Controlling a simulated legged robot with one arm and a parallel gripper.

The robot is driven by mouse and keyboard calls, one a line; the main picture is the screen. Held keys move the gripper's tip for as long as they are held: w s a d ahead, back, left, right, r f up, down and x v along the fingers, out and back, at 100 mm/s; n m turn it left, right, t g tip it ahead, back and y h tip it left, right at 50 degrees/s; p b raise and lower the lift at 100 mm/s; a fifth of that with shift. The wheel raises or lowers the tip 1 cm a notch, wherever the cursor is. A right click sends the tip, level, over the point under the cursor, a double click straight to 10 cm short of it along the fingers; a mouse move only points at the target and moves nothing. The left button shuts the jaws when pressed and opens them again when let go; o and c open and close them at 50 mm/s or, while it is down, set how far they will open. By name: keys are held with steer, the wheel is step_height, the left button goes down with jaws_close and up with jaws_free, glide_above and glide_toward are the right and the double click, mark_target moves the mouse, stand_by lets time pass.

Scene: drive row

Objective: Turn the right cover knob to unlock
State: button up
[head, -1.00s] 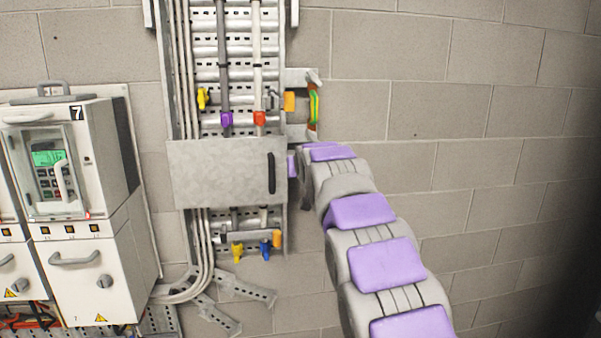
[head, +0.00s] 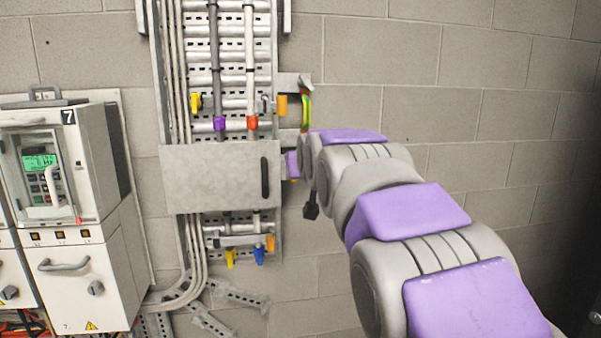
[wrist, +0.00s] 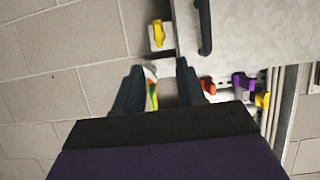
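A grey round knob (head: 96,288) sits on the right lower white cover (head: 88,310), beside its handle, in the head view. Another knob (head: 9,293) sits on the cover to its left. My arm reaches forward on the right, well away from these knobs. In the wrist view my gripper (wrist: 160,68) has its two dark fingers apart, with nothing held between them. A green and orange strip (wrist: 151,95) shows between the fingers, behind them. The white covers are not in the wrist view.
A grey metal plate (head: 215,180) with a black handle (head: 264,178) is on the wall rack left of my arm. Coloured clips, including an orange one (head: 282,105), sit around it. Bare block wall (head: 450,110) lies to the right.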

steer(key=shift+v, duration=0.8)
steer(key=shift+f, duration=0.1)
steer(key=s+d+f+m+g+h+b, duration=0.1)
steer(key=s+d+f+g+b, duration=0.1)
steer(key=s+d+f, duration=0.45)
steer(key=s+d+f+g+h+b, duration=0.15)
steer(key=s+f, duration=0.25)
steer(key=f, duration=0.5)
steer(key=s+d+f+m+g+h+b, duration=0.1)
steer(key=s+d+f+g, duration=0.2)
steer(key=s+d+f, duration=0.4)
steer(key=s+d+f+g+b, duration=0.2)
steer(key=s+f+g, duration=0.2)
steer(key=s+f, duration=0.7)
steer(key=s+d+f+m+g+b, duration=0.1)
steer(key=s+d+f+g+b, duration=0.1)
steer(key=s+f, duration=0.9)
steer(key=s+g+b, duration=0.1)
steer(key=s+g, duration=0.1)
steer(key=s, duration=0.5)
steer(key=shift+s, duration=0.3)
steer(key=shift+o, duration=0.2)
steer(key=shift+d, duration=0.1)
